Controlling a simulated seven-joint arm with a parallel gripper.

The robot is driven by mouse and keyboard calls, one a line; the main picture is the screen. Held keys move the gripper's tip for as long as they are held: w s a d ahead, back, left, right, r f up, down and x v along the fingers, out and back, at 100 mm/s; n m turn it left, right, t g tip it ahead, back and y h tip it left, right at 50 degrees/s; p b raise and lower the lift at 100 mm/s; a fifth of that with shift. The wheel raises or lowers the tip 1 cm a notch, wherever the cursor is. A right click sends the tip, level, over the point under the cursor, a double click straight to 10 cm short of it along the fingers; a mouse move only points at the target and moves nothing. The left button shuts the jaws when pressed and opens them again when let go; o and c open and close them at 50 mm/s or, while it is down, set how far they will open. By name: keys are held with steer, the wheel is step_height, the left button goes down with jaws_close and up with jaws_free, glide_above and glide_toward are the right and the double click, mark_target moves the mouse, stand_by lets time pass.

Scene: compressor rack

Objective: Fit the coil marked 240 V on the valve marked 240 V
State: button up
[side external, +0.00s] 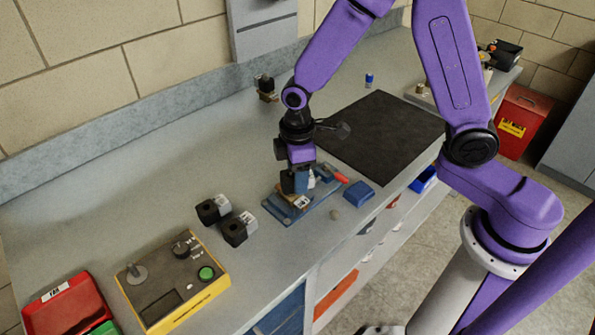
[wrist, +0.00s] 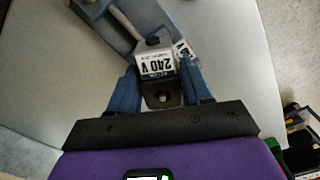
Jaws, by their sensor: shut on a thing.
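My gripper (wrist: 162,84) is shut on the coil marked 240 V (wrist: 156,67), which has a white label reading upside down in the wrist view and a metal bracket with a hole. In the side view my gripper (side external: 295,182) is low over a blue fixture plate (side external: 273,208). A valve with a brass-coloured body and a white tag (side external: 300,202) sits on the plate, just under the held coil. The valve's marking is not readable, and I cannot tell whether coil and valve touch. The fixture (wrist: 147,17) also shows in the wrist view.
Two black-and-grey coils (side external: 239,229) stand left of the fixture. A yellow test box (side external: 172,282) and a red bin (side external: 65,306) are at front left. A dark mat (side external: 380,137) lies behind.

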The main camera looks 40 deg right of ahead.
steer(key=shift+f, duration=0.4)
stand_by(0.3)
steer(key=o, duration=1.7)
steer(key=shift+r, duration=0.15)
steer(key=shift+r, duration=3.4)
